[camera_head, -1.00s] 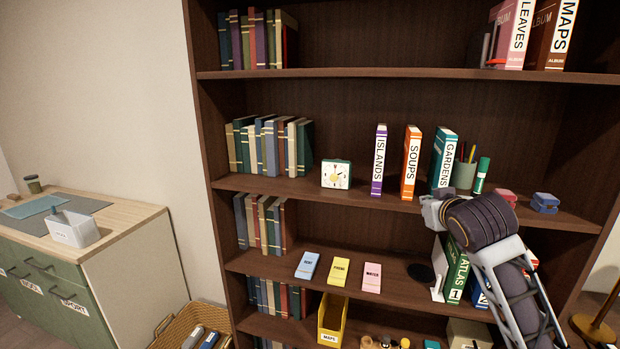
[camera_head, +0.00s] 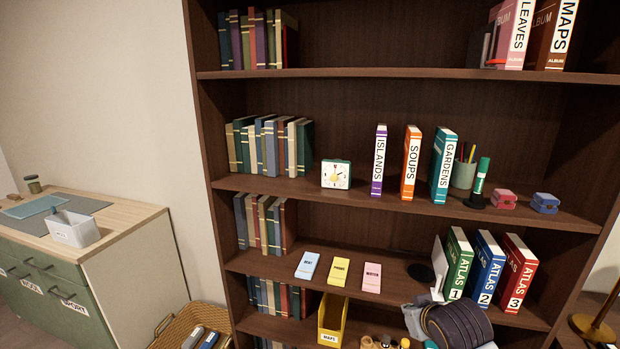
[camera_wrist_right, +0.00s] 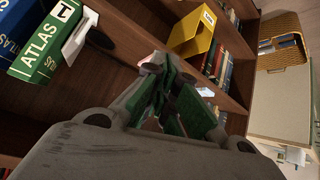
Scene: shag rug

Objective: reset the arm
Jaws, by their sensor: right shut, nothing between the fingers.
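My right arm shows at the bottom of the head view, in front of the lower shelves. Its gripper (camera_head: 412,316) is partly cut off by its own wrist link, below the shelf with the atlases. In the right wrist view the gripper (camera_wrist_right: 162,75) has its green-padded fingers together with nothing between them. The green atlas 1 (camera_head: 458,263), blue atlas 2 (camera_head: 486,268) and red atlas 3 (camera_head: 518,272) stand upright to the right of it. Atlas 1 also shows in the wrist view (camera_wrist_right: 45,45). My left gripper is not in view.
The dark bookcase (camera_head: 390,75) fills the right side. A white bookend (camera_head: 438,268) stands beside atlas 1. A yellow bin (camera_head: 332,318) sits left of my gripper on a lower shelf. A wicker basket (camera_head: 165,338) and a green cabinet (camera_head: 130,275) are at left.

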